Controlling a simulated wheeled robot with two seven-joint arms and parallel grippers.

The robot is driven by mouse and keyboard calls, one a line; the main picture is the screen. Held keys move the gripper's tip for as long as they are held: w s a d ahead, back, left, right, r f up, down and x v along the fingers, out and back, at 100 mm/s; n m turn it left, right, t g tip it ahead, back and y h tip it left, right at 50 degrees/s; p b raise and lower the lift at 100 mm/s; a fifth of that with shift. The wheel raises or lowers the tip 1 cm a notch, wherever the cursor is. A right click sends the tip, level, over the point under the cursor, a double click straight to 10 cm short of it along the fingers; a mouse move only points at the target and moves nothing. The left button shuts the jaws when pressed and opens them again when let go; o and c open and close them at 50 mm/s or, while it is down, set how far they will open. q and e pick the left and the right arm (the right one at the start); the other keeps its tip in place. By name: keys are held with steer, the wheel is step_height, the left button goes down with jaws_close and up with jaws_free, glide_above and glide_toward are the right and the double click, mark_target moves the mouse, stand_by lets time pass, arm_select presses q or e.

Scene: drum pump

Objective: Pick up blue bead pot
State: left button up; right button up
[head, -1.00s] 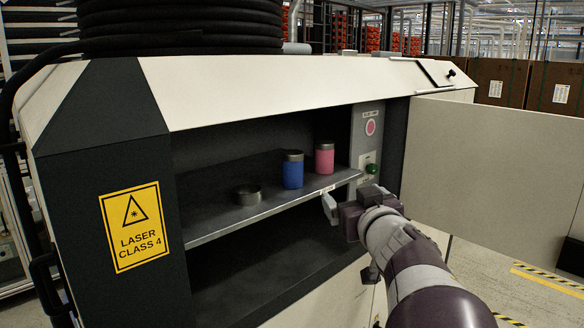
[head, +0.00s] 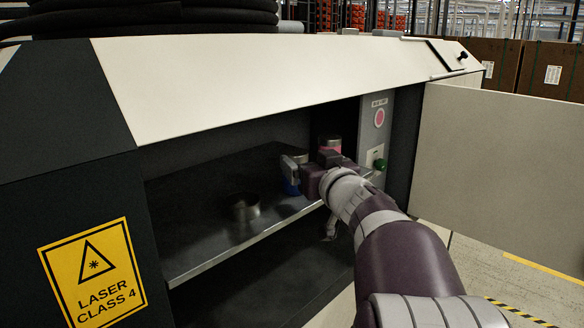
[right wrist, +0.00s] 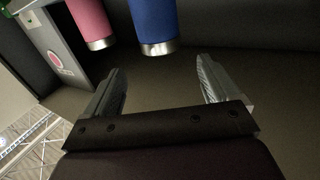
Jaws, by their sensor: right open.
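The blue bead pot (head: 291,188) stands on the cabinet shelf, mostly hidden behind my right gripper (head: 304,168) in the head view. In the right wrist view the blue pot (right wrist: 153,24), with its silver end, shows just beyond the fingertips and roughly between their lines. My right gripper (right wrist: 161,84) is open and empty, its fingers apart on either side of a clear gap. My left gripper is not in view.
A pink pot (head: 330,150) stands close behind and right of the blue one; it also shows in the wrist view (right wrist: 92,22). A low metal dish (head: 243,208) sits to the left on the shelf (head: 190,247). A control panel (head: 378,130) and open door (head: 500,165) are right.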

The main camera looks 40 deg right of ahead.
mark_target(295, 151)
steer(key=shift+w+d+r, duration=0.1)
steer(key=shift+w+d, duration=0.1)
steer(key=shift+w, duration=0.35)
steer(key=shift+w+d, duration=0.15)
steer(key=shift+w, duration=0.25)
steer(key=x, duration=0.2)
steer(key=p+x, duration=0.1)
steer(key=x, duration=0.1)
steer(key=f+x, duration=0.1)
steer(key=x, duration=0.1)
steer(key=shift+w+p, duration=0.15)
steer(key=shift+p, duration=0.2)
steer(key=shift+s, duration=0.25)
steer(key=shift+c, duration=1)
steer(key=shift+a, duration=0.2)
steer(key=c, duration=1)
steer(key=shift+w, duration=0.1)
